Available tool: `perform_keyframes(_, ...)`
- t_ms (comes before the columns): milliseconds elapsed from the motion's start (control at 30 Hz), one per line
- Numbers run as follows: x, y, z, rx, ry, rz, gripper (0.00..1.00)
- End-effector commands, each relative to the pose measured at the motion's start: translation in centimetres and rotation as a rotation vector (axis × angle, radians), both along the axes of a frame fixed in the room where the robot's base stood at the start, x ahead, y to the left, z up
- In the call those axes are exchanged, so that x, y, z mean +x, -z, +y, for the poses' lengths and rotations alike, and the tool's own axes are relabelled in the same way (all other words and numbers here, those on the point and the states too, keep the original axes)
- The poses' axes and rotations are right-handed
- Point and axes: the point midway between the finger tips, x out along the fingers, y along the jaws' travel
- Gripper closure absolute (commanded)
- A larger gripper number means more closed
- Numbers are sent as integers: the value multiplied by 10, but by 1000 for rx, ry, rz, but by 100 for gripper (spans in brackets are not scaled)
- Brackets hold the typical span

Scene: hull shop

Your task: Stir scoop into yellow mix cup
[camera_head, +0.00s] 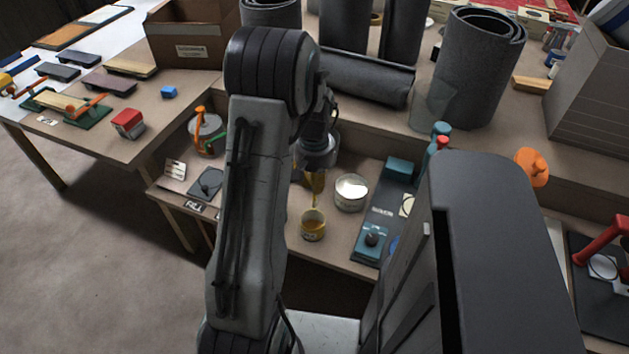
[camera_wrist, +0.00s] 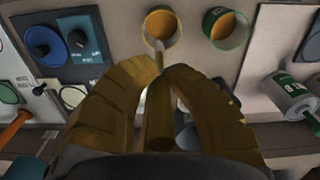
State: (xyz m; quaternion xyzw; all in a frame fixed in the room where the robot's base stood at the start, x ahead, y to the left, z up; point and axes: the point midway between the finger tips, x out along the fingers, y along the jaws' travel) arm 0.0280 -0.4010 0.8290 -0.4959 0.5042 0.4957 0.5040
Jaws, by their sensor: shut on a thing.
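The yellow mix cup (camera_head: 313,231) stands upright near the front edge of the low bench, with amber stuff inside. It also shows at the top of the wrist view (camera_wrist: 174,38). My gripper (camera_head: 315,178) is above it, fingers pointing down. In the wrist view my gripper (camera_wrist: 161,74) is shut on the stir scoop (camera_wrist: 158,118), a slim yellowish tool. The scoop's far end overlaps the cup's mouth; I cannot tell how deep it reaches. A green cup (camera_wrist: 228,40) with orange contents stands beside the yellow cup, hidden in the head view.
A white tin (camera_head: 351,194) stands right of the yellow cup. A teal and black device (camera_head: 370,242) lies further right. A white can with a green label (camera_wrist: 290,98) is at the right of the wrist view. Dark rolls (camera_head: 474,70) stand behind on the raised bench.

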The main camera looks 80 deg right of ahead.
Motion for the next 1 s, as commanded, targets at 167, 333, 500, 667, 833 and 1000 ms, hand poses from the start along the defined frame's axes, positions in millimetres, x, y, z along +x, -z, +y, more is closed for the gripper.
perform_keyframes(167, 0, 1, 2, 0, -25, 0, 100)
perform_keyframes(333, 0, 4, 2, 0, -36, 0, 100)
perform_keyframes(500, 0, 10, 2, 0, -36, 0, 100)
perform_keyframes(667, 0, 19, 2, 1, -35, 0, 100)
perform_keyframes(833, 0, 30, 2, 2, -35, 0, 100)
perform_keyframes(1000, 0, 42, 2, 0, -35, 0, 100)
